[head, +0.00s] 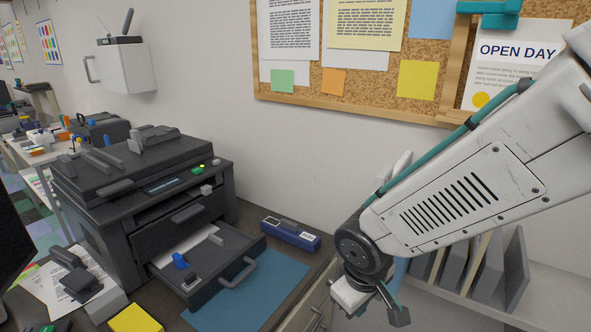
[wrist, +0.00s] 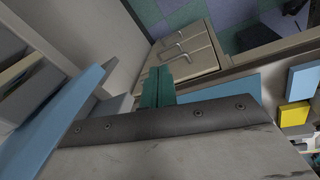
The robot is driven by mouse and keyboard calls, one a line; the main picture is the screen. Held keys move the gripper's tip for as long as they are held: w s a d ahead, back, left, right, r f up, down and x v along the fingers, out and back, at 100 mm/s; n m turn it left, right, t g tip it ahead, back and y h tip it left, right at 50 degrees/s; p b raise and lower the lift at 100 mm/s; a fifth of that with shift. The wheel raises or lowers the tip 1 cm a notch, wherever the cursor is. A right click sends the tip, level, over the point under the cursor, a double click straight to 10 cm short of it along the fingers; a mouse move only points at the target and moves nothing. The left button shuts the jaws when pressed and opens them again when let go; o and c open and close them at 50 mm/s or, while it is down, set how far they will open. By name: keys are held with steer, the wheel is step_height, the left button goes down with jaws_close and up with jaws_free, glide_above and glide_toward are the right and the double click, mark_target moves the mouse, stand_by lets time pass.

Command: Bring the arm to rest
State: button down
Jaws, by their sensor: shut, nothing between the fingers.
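My arm reaches in from the right edge of the head view and slopes down to the left, in front of the wall. My gripper (head: 397,312) hangs at its lower end, to the right of the desk's edge and in front of the grey file holders. In the wrist view its teal fingers (wrist: 157,86) lie together, shut with nothing between them. Beyond the fingertips a beige drawer unit (wrist: 190,55) with metal handles shows.
A black printer (head: 150,195) stands on the desk with its paper tray (head: 225,265) pulled out. A blue mat (head: 262,300), a dark blue box (head: 290,234) and a yellow block (head: 136,318) lie nearby. Grey file holders (head: 490,265) stand behind my gripper.

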steer(key=s+d+r+m+y, duration=0.1)
steer(key=s+d+r+m, duration=0.6)
steer(key=s+d+r, duration=0.7)
step_height(320, 180, up, 2)
steer(key=shift+d+r+g, duration=0.1)
steer(key=shift+d+g, duration=0.1)
steer(key=shift+g, duration=0.2)
